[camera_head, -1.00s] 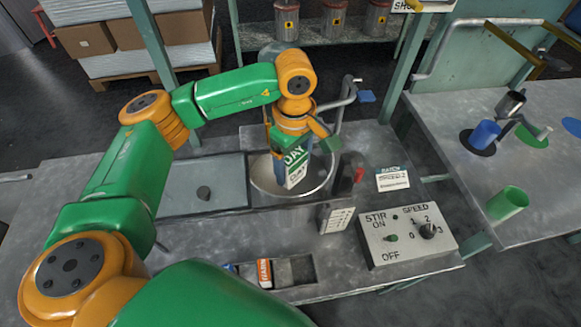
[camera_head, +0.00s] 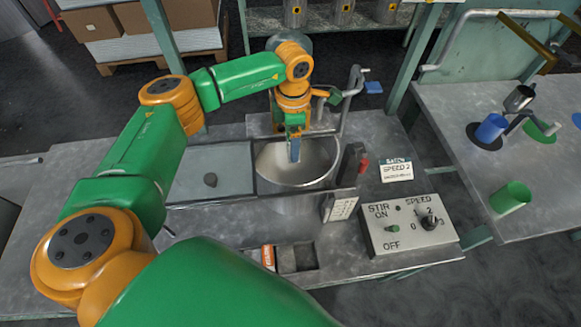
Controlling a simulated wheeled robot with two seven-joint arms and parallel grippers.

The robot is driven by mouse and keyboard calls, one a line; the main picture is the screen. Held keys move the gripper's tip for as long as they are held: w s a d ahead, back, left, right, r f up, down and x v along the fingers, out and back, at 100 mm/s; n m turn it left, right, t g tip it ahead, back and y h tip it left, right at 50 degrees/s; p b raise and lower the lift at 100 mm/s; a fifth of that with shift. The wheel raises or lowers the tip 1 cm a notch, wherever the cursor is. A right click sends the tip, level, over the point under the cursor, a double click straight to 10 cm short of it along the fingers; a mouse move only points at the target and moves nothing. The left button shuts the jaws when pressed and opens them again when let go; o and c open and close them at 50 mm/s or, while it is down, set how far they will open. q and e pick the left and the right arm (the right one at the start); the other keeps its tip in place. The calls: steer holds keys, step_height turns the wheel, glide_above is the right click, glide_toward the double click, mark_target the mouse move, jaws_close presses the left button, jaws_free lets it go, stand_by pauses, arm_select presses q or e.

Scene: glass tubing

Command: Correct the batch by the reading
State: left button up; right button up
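My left gripper (camera_head: 294,128) points down over the round metal pan (camera_head: 325,170). A white card (camera_head: 397,170) on the bench reads "SPEED 2" under a heading. The control box (camera_head: 408,225) has a STIR ON/OFF switch (camera_head: 392,229) and a black SPEED knob (camera_head: 429,223) with several marks; its exact setting is too small to read. My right gripper is not in view.
A sunken tray (camera_head: 297,258) holds an orange-and-white item (camera_head: 268,257). A red-topped device (camera_head: 362,164) stands beside the pan.

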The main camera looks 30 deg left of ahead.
arm_select(q)
steer(key=shift+r, duration=0.1)
steer(key=o, duration=1.5)
step_height(320, 180, up, 6)
steer(key=shift+r+b, duration=0.25)
steer(key=shift+b, duration=0.65)
steer(key=shift+s+r, duration=0.1)
steer(key=shift+r, duration=0.3)
steer(key=shift+f, duration=0.1)
